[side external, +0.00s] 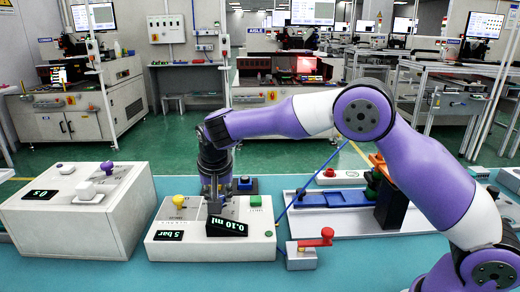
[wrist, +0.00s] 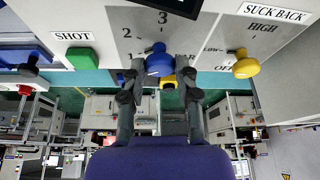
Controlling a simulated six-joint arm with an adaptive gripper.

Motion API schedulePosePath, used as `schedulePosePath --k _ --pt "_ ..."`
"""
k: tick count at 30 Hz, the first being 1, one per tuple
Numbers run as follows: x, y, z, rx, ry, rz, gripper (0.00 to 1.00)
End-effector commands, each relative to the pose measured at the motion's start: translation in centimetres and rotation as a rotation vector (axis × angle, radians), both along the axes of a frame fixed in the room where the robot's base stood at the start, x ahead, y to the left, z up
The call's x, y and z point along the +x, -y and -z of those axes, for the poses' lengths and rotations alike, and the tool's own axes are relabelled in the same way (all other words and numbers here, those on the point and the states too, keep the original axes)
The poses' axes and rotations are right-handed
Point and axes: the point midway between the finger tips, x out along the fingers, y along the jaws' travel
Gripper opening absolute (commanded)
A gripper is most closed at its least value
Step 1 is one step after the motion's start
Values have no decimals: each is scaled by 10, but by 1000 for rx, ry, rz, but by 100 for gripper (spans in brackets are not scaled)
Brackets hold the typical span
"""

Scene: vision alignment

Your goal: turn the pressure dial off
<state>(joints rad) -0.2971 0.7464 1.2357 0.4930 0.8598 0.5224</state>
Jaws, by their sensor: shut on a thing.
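The pressure dial is a blue knob (wrist: 158,60) on a grey scale marked 1, 2, 3 and BAR in the wrist view. My gripper (wrist: 160,72) has a finger on each side of it and is shut on it. In the side external view my gripper (side external: 214,207) points down onto the white dispenser box (side external: 185,248) and hides the dial. The box's display (side external: 168,236) reads 5 bar, and the display (side external: 226,228) in front of my gripper reads 0.10 ml.
A yellow suck back knob (side external: 178,201) and a green shot button (side external: 256,200) flank my gripper on the box. Left stands a white timer box (side external: 50,228) with purple and white knobs. Right are a small red-handled valve (side external: 312,240) and a fixture with blue blocks (side external: 338,198).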

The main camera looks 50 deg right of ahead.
Motion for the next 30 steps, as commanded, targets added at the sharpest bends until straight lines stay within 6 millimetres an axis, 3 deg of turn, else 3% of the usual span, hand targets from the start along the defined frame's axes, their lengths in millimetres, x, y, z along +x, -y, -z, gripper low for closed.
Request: schedulePosePath --k 11,30 --pt "0 2 1 -2 0 -92 0" --pt "-1 7 2 -1 3 -654 0"
